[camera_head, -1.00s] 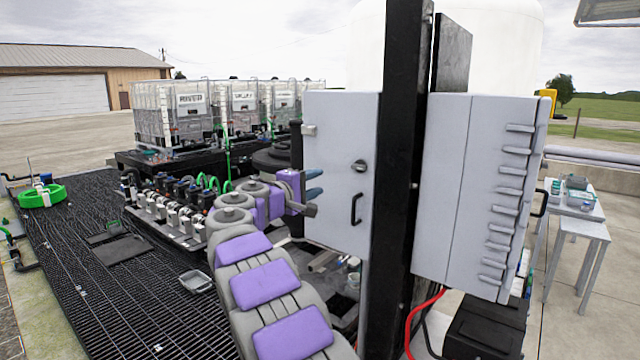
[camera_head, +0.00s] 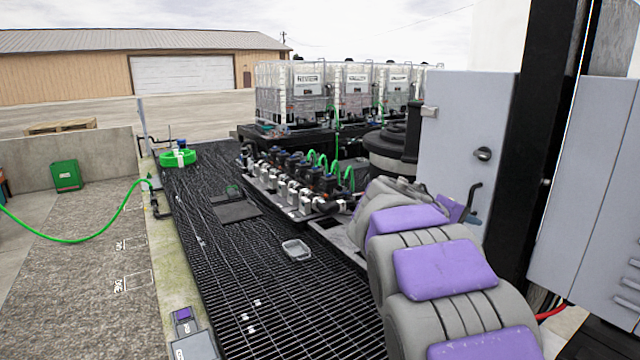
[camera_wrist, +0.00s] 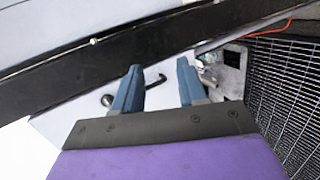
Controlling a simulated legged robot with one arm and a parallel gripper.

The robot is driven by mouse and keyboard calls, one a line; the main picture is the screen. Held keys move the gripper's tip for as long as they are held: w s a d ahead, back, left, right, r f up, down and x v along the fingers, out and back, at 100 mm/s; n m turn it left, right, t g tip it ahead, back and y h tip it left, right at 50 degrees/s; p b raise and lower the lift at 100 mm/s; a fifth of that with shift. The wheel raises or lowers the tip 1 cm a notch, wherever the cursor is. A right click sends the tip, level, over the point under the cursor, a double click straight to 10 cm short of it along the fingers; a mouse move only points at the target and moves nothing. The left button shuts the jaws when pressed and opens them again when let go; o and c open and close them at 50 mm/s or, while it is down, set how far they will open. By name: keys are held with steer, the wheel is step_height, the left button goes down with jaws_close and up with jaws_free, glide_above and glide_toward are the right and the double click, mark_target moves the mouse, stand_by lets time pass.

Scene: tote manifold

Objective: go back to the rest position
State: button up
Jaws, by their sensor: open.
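My gripper (camera_wrist: 157,92) shows in the wrist view with its two blue fingers spread apart and nothing between them. Beyond the fingers is the grey cabinet door (camera_wrist: 70,117) with a black handle (camera_wrist: 155,80). In the head view my grey and purple arm fills the lower right and reaches toward the cabinet (camera_head: 458,145). The arm hides most of the gripper there. Whether the fingers touch the cabinet cannot be told.
A black post (camera_head: 535,150) stands right of the cabinet. The pump manifold (camera_head: 290,190) and caged totes (camera_head: 290,95) are behind the arm. A small clear tray (camera_head: 296,249) lies on the black grating (camera_head: 210,240). A green hose (camera_head: 80,238) crosses the left ground.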

steer(key=s+a+f+m+g+y+b, duration=0.1)
steer(key=s+a+f+y, duration=0.3)
steer(key=s+f, duration=0.4)
steer(key=s+a+f+m+g+y+b, duration=0.1)
steer(key=s+a+f, duration=0.6)
steer(key=s, duration=1.4)
steer(key=s+a+f+m+g+y+b, duration=0.1)
steer(key=s+a+f+g+y, duration=0.4)
steer(key=s+f, duration=0.5)
steer(key=s+a+m+y, duration=0.1)
steer(key=s, duration=0.4)
steer(key=shift+f+m+y+b, duration=0.15)
steer(key=shift+m+y+b, duration=0.15)
steer(key=shift+y+b, duration=0.1)
